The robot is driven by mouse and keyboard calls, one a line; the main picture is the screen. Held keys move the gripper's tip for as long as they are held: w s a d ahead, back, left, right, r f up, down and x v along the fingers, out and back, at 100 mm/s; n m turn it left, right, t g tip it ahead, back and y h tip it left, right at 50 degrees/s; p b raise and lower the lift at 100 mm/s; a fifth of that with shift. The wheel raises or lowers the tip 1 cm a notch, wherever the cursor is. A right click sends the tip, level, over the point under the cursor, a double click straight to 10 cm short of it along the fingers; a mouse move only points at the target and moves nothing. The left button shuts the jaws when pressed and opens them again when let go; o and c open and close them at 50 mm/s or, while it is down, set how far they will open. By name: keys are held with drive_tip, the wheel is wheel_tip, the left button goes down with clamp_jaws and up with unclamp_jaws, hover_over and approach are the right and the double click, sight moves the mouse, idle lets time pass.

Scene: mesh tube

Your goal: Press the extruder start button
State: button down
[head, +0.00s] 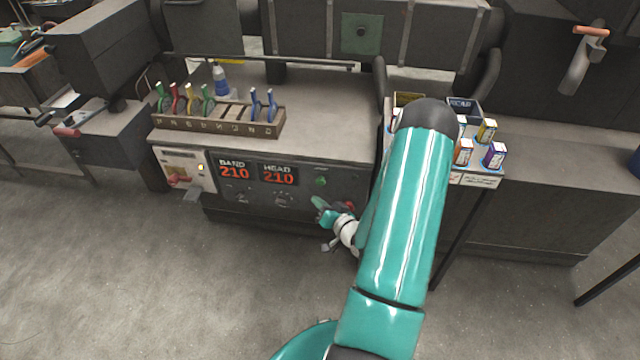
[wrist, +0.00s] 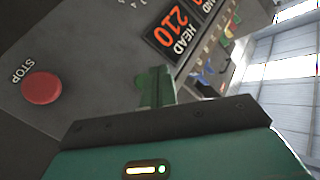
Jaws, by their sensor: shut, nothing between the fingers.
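The green start button (head: 320,181) is on the dark front panel of the extruder, right of the lit displays in the head view. My gripper (head: 318,202) is just below it in the picture, its shut fingers close to the panel. Whether they touch it I cannot tell. In the wrist view the shut green fingers (wrist: 155,85) point at the panel between the HEAD display (wrist: 172,30) and the red STOP button (wrist: 42,88). The red button (head: 349,205) also shows in the head view, right of my gripper.
Two displays (head: 256,172) read 210, with knobs below. Small boxes (head: 495,155) stand on a shelf at the right, behind my arm. The floor in front is clear.

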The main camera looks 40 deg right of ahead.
sight(318, 183)
drive_tip(key=shift+w+d, duration=0.65)
drive_tip(key=shift+d, duration=0.15)
drive_tip(key=shift+w+d, duration=0.6)
drive_tip(key=shift+d, duration=0.2)
idle(0.8)
drive_tip(key=shift+w+d, duration=0.3)
drive_tip(key=shift+d, duration=0.05)
drive_tip(key=shift+w+d, duration=0.5)
drive_tip(key=shift+d, duration=0.15)
idle(1.4)
drive_tip(key=shift+s+a, duration=0.8)
drive_tip(key=shift+a, duration=0.15)
drive_tip(key=shift+s+a, duration=0.8)
drive_tip(key=shift+a, duration=0.2)
drive_tip(key=shift+s+a, duration=0.75)
drive_tip(key=shift+a, duration=0.25)
